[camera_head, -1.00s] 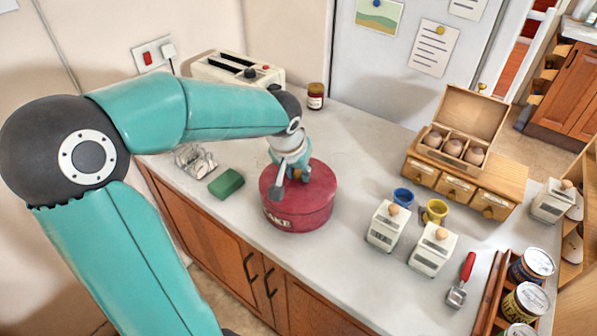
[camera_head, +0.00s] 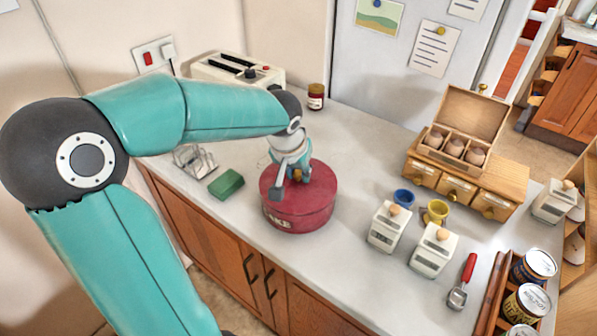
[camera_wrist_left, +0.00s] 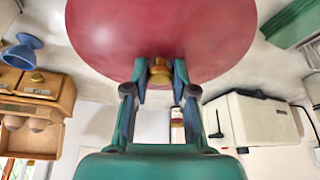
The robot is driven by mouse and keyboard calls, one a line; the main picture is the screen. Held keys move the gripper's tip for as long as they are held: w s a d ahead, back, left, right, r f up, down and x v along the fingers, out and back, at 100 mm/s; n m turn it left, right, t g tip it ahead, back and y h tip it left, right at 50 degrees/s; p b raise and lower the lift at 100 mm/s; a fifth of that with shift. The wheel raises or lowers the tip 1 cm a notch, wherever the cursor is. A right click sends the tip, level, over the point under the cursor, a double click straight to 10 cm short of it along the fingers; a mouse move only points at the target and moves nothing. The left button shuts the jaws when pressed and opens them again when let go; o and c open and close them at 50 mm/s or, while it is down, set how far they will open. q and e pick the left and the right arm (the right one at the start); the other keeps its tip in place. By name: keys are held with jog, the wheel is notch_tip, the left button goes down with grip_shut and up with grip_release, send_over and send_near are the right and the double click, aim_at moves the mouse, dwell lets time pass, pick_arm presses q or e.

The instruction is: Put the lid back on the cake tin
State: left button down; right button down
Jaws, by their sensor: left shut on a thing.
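The red cake tin (camera_head: 312,222) stands on the worktop, with part of its pale lettering showing on the front. Its red lid (camera_head: 322,186) is level over the top of the tin, and I see no clear gap between them. My left gripper (camera_head: 295,179) points down at the middle of the lid. In the left wrist view the gripper (camera_wrist_left: 160,78) is shut on the lid's brass knob (camera_wrist_left: 160,68), with a finger on each side and the lid's red disc (camera_wrist_left: 160,30) filling the top. My right gripper is not in view.
A green sponge (camera_head: 226,184) and a metal rack (camera_head: 194,160) lie left of the tin. A toaster (camera_head: 225,72) and a jar (camera_head: 316,96) stand behind.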

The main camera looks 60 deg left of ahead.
pick_arm(q)
jog(key=shift+f+b, duration=0.15)
jog(key=shift+b, duration=0.4)
dwell(0.9)
jog(key=c, duration=0.9)
grip_release()
jog(key=shift+o, duration=0.3)
jog(key=o, duration=0.5)
jog(key=shift+c, duration=0.2)
jog(key=shift+r+p, duration=2.5)
jog(key=shift+r, duration=1.05)
